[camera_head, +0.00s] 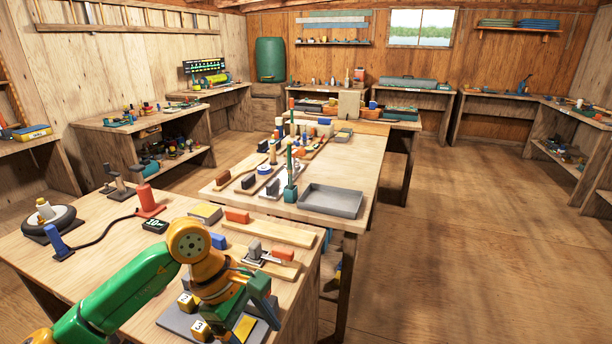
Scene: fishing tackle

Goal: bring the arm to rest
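My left arm comes in from the bottom left, over the near workbench (110,235). Its green link and orange wrist bend down, and the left gripper (250,318) hangs at the bench's right front part. Its two teal fingers look spread, with no object clearly held between them. Below it lies a grey board (180,322) with numbered yellow cubes (187,302) and a yellow patch between the fingers. The wrist hides part of the board. My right gripper is not in view.
Near the arm are a wooden strip (270,232), an orange block (237,215), a red cylinder with a cable (149,200) and a black reel-like disc (48,218). A second table holds a grey tray (331,200) and several tools. The floor at right is clear.

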